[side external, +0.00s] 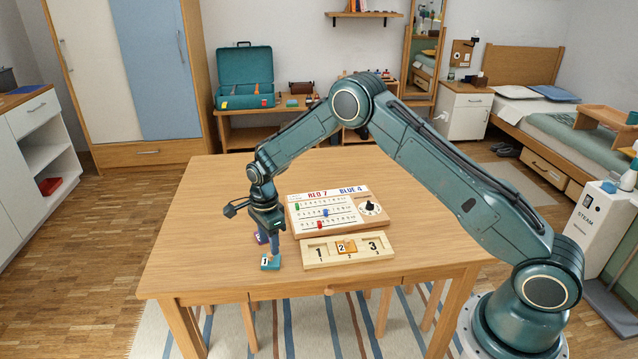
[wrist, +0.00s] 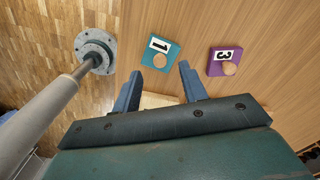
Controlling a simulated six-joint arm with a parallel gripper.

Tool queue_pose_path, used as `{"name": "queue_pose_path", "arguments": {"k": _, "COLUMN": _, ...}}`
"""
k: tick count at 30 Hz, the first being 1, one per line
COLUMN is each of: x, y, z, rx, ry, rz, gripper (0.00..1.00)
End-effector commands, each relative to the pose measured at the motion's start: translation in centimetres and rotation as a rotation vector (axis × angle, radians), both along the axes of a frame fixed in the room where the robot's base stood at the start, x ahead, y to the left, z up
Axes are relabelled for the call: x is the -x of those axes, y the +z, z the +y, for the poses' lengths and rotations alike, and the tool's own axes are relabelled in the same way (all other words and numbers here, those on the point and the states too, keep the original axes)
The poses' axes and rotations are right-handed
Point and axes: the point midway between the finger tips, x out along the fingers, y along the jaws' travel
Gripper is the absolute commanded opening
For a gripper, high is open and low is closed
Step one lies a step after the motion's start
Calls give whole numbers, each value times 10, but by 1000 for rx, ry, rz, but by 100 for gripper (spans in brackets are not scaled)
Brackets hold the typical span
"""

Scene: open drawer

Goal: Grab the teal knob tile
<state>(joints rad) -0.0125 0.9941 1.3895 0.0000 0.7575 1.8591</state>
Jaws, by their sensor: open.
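The teal knob tile (side external: 273,264) lies flat on the table near its front left edge. It carries a white label with a 1 and a light round knob. In the wrist view the teal tile (wrist: 173,52) sits just beyond the two fingertips, between their lines. My gripper (side external: 272,249) points down over the tile. It is open and empty, and its fingers (wrist: 159,72) stand apart with nothing between them. Whether the fingertips are level with the knob I cannot tell.
A purple tile (wrist: 214,68) marked 3 lies right of the teal one in the wrist view. A wooden tray (side external: 320,265) with slots 1, 2, 3 holds an orange tile (side external: 351,245) in its middle. A score board (side external: 300,224) stands behind. The table's right side is clear.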

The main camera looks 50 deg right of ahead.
Motion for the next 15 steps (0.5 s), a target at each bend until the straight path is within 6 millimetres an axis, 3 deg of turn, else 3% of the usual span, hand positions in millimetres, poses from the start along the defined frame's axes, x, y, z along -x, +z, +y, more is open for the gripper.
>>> {"name": "queue_pose_path", "arguments": {"k": 9, "x": 0, "y": -35, "z": 1, "rx": 0, "ry": 0, "rz": 2, "gripper": 43}}
{"name": "queue_pose_path", "arguments": {"k": 15, "x": -1, "y": -40, "z": 1, "rx": 0, "ry": 0, "rz": 0, "gripper": 43}}
